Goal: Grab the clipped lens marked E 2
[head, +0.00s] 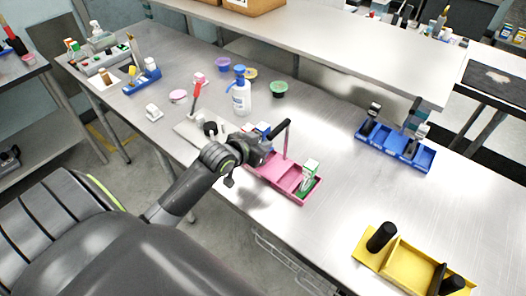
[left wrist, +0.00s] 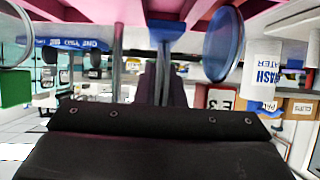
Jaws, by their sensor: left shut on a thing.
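My left gripper (head: 268,143) is over the back part of a pink compartment tray (head: 311,201) on the metal table. Its jaws are shut on a clipped lens, whose blue clip (left wrist: 165,32) shows in line with the fingers in the left wrist view. Blue parts (head: 262,129) also show beside the gripper in the head view. A round blue-rimmed lens (left wrist: 222,44) hangs right of the clip in the wrist view; I cannot tell whether it belongs to it. The lens marking is not readable. My right gripper is not in view.
A green and white box (head: 309,174) stands in the tray's near end. A wash bottle (head: 241,96) stands behind. A blue tray (head: 396,151) is at the right, a yellow tray (head: 408,262) at the front right. The tabletop between them is clear.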

